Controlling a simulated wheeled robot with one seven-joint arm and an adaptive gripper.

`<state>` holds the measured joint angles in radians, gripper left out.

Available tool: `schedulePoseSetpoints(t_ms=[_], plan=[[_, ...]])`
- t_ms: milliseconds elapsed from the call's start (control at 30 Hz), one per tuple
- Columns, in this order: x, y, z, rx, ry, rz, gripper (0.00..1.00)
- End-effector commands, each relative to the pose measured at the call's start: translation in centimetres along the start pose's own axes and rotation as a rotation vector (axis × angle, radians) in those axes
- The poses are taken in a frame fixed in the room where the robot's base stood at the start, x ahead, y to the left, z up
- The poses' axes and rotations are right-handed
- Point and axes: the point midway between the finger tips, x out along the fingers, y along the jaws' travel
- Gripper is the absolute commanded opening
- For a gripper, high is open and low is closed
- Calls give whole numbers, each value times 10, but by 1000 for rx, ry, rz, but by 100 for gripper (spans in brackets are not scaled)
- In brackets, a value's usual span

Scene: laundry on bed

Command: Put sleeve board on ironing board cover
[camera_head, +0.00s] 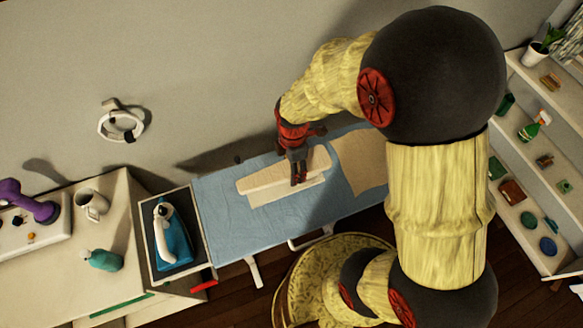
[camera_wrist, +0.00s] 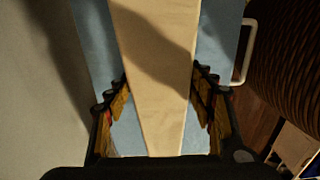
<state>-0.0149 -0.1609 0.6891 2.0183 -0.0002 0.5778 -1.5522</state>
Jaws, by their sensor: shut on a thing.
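The sleeve board (camera_head: 262,181) is a long, cream, tapered board with a paler lower part under it. It lies over the blue ironing board cover (camera_head: 228,215), left of a beige cloth; I cannot tell whether it rests on the cover or hangs just above it. My gripper (camera_head: 298,178) points down and is shut on the sleeve board near its middle. In the wrist view the sleeve board (camera_wrist: 155,45) runs between the two fingers of my gripper (camera_wrist: 160,85), with the blue cover (camera_wrist: 220,35) on both sides.
The beige cloth (camera_head: 358,158) covers the cover's right part. A blue iron (camera_head: 172,238) stands on a rest at the left end. A side table (camera_head: 50,262) holds a mug (camera_head: 91,205) and a teal bottle (camera_head: 104,260). Shelves (camera_head: 525,165) stand at the right.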

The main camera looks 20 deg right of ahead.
Motion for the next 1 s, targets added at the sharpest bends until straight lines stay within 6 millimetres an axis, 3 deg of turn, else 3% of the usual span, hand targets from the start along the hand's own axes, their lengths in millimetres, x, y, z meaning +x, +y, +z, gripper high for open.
schedulePoseSetpoints(t_ms=[333, 733, 767, 1000], plan=[[38, 4, 6, 1, 0, 0, 17], [43, 4, 6, 1, 0, 1, 17], [42, 3, 6, 0, 0, 0, 56], [42, 3, 6, 0, 0, 0, 69]])
